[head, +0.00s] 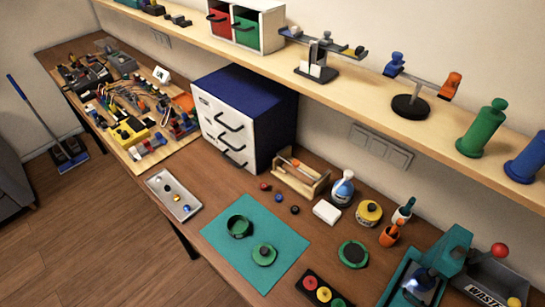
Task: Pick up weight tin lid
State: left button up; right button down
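A dark disc with a green rim (353,254) lies on the bench to the right of the mat. Neither of my grippers is in view, and nothing covers the lid.
A small parts tray (160,191) lies left of the mat. A blue-and-white drawer cabinet (245,115) stands behind. Bottles, a white block (326,212) and a teal press (450,250) crowd the right. A shelf (340,85) overhangs the back. The mat around the lid is clear.

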aim_at(264, 254)
jog(key=i+j+z, duration=0.1)
jog(key=z, duration=0.35)
jog(key=i+j+z, duration=0.1)
jog(key=z, duration=0.35)
jog(key=j+z, duration=0.25)
jog(key=z, duration=0.2)
